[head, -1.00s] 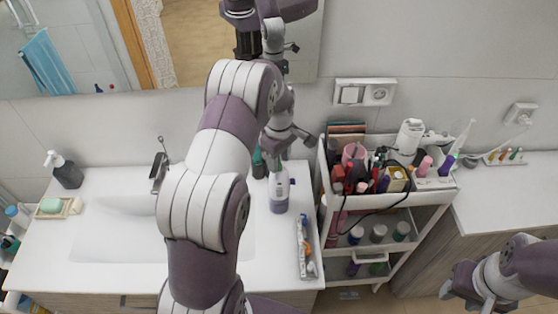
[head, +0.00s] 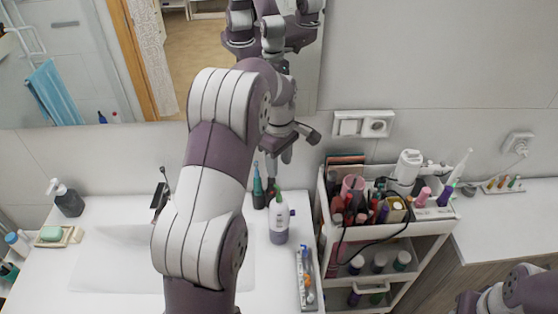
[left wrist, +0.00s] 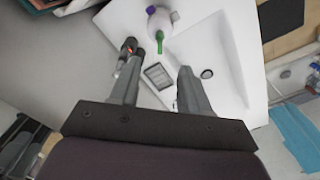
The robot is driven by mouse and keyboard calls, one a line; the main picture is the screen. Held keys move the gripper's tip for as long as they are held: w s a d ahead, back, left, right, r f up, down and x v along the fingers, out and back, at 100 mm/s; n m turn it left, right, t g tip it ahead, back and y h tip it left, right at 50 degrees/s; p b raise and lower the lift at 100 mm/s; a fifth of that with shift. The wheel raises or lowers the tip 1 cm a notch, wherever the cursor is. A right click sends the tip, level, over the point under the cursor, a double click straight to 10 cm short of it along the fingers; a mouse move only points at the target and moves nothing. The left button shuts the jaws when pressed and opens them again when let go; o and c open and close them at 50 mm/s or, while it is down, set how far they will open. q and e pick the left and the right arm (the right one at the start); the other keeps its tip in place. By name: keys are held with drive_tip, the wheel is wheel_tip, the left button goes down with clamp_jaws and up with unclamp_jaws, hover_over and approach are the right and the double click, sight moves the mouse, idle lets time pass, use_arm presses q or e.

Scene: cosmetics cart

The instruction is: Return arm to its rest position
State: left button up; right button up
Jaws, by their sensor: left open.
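My left arm reaches in from the bottom, over the white sink counter. Its left gripper (head: 278,158) is above the back of the counter, near the wall and mirror. It is open and empty, with both fingers apart in the left wrist view (left wrist: 158,90). Below it stands a clear bottle with a green tip (head: 279,220), which also shows beyond the fingers in the left wrist view (left wrist: 161,25). The gripper is apart from the bottle. My right arm (head: 505,298) shows at the lower right corner, with its fingertips outside the head view.
A cosmetics cart (head: 329,235) stands right of the counter, its top full of bottles and a hairdryer (head: 407,165). A teal electric toothbrush (head: 258,188) stands beside the bottle. A tray (head: 307,278) lies at the counter's right edge. The sink (head: 110,265) is left of my arm.

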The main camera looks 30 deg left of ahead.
idle(0.5)
use_arm(q)
drive_tip(key=s+d+f+m+b, duration=0.6)
drive_tip(key=s+f+m+b, duration=0.1)
drive_tip(key=s+f+m, duration=0.1)
drive_tip(key=s+d+f+m+t+b, duration=0.1)
drive_tip(key=s+d+f+m+b, duration=0.4)
drive_tip(key=s, duration=0.6)
wheel_tip(320, 180, down, 3)
drive_tip(key=m+b, duration=0.2)
drive_tip(key=m, duration=0.1)
drive_tip(key=shift+s+d, duration=0.3)
drive_tip(key=shift+d, duration=0.1)
drive_tip(key=shift+r, duration=0.1)
